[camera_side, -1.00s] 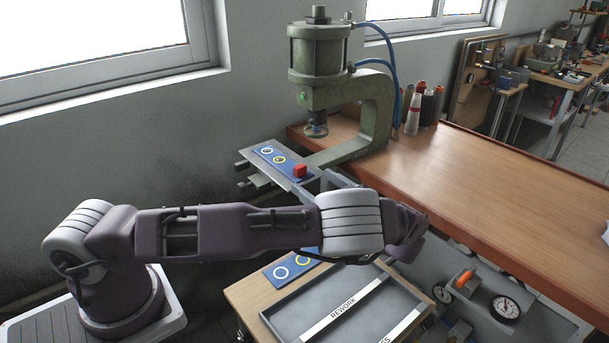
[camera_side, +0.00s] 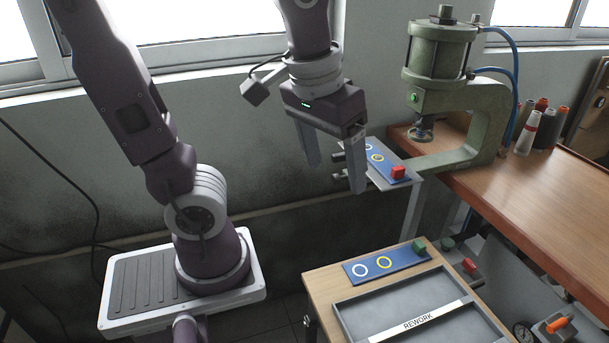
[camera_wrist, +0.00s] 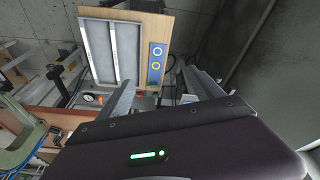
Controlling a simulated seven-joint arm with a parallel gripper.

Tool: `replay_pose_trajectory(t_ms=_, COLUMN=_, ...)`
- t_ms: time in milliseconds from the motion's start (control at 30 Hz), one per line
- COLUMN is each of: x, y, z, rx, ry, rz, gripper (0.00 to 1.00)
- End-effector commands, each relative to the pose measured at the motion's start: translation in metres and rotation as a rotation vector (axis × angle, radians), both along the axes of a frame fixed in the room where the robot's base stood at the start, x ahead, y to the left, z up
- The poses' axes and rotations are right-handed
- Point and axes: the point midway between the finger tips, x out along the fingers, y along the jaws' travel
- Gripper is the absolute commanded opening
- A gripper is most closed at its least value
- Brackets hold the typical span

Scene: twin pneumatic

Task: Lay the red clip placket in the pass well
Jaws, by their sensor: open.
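The red clip placket is a blue strip (camera_side: 378,158) with a white ring, a yellow ring and a red clip (camera_side: 398,172) at its near end. It lies on the grey plate (camera_side: 414,184) in front of the green press. My gripper (camera_side: 336,178) is open and empty, pointing down, just left of the plate; one finger overlaps the plate in this view. The grey tray (camera_side: 345,309) has a REWORK label strip; a well lies on each side. No PASS label is readable now.
A second blue placket (camera_side: 372,264) with a green clip (camera_side: 419,246) lies on the wooden board beside the tray. The press (camera_side: 437,58) head hangs near the plate. Spools (camera_side: 533,130) stand on the wooden bench (camera_side: 545,200), whose front is clear.

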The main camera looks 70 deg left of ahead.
Motion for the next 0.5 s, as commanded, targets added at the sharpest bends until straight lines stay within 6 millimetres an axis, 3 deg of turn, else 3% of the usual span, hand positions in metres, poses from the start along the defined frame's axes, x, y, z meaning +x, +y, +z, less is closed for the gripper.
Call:
replay_pose_trajectory(t_ms=100, x=-0.036, y=-0.014, z=0.006, rx=0.023, ry=-0.153, rz=-0.204, gripper=0.76)
replay_pose_trajectory(t_ms=200, x=-0.051, y=-0.021, z=0.003, rx=0.062, ry=-0.223, rz=-0.306, gripper=0.74)
replay_pose_trajectory(t_ms=300, x=-0.055, y=-0.024, z=0.002, rx=0.08, ry=-0.246, rz=-0.344, gripper=0.54)
replay_pose_trajectory(t_ms=500, x=-0.055, y=-0.024, z=0.002, rx=0.081, ry=-0.246, rz=-0.349, gripper=0.53)
